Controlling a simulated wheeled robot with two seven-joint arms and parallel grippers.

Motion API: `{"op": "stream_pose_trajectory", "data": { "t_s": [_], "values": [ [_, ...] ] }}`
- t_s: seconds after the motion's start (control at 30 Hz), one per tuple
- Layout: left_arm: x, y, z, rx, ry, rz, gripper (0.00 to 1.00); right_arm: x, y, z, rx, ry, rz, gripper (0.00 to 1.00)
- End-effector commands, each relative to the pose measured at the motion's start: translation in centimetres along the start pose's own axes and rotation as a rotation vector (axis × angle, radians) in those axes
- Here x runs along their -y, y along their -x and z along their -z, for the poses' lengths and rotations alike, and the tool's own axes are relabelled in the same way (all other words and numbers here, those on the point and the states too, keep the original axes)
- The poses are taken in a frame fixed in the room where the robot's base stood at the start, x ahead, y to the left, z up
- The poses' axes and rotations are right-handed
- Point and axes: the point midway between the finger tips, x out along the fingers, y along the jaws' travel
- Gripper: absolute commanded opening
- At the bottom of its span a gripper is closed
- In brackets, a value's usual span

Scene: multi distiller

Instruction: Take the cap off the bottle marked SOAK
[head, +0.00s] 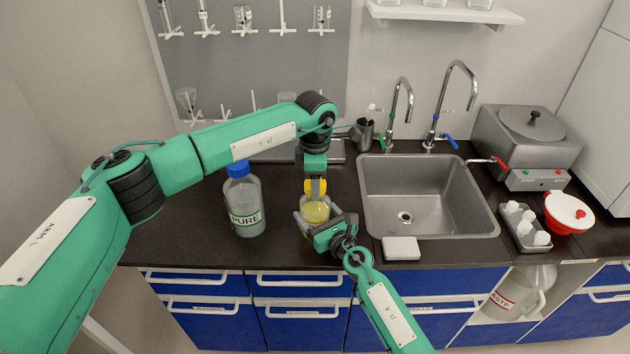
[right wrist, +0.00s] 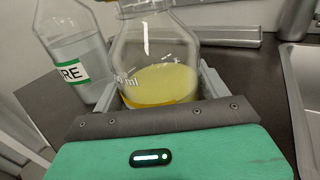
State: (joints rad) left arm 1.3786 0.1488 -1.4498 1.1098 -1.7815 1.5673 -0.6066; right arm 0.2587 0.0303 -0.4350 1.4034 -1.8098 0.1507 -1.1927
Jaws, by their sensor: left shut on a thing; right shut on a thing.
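A clear glass bottle (head: 315,212) with yellow liquid stands upright on the dark counter, left of the sink. It fills the middle of the right wrist view (right wrist: 160,80). No SOAK marking is readable on it; only white volume marks show. My right gripper (head: 322,217) is shut around the bottle's body from the front right. A yellow cap (head: 309,186) is at the bottle's top. My left gripper (head: 315,188) comes down from above and is shut on the cap. The gripper partly hides the cap and neck, so I cannot tell whether the cap is still seated.
A blue-capped bottle marked PURE (head: 245,205) stands close on the left. The steel sink (head: 425,195) is to the right, with a white pad (head: 401,248) at its front edge. A grey rack of white-capped bottles (head: 524,228) and a red-and-white bowl (head: 569,213) stand farther right.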

Motion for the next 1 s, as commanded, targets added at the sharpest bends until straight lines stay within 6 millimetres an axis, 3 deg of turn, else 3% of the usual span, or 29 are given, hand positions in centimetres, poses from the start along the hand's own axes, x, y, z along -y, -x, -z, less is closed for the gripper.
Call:
{"op": "stream_pose_trajectory", "data": {
  "t_s": [1.0],
  "values": [
    [-0.08,0.13,0.03,0.001,1.68,-0.002,0.2,0.01,0.05,0.12,-0.002,0.001,0.0,0.13]
  ]
}}
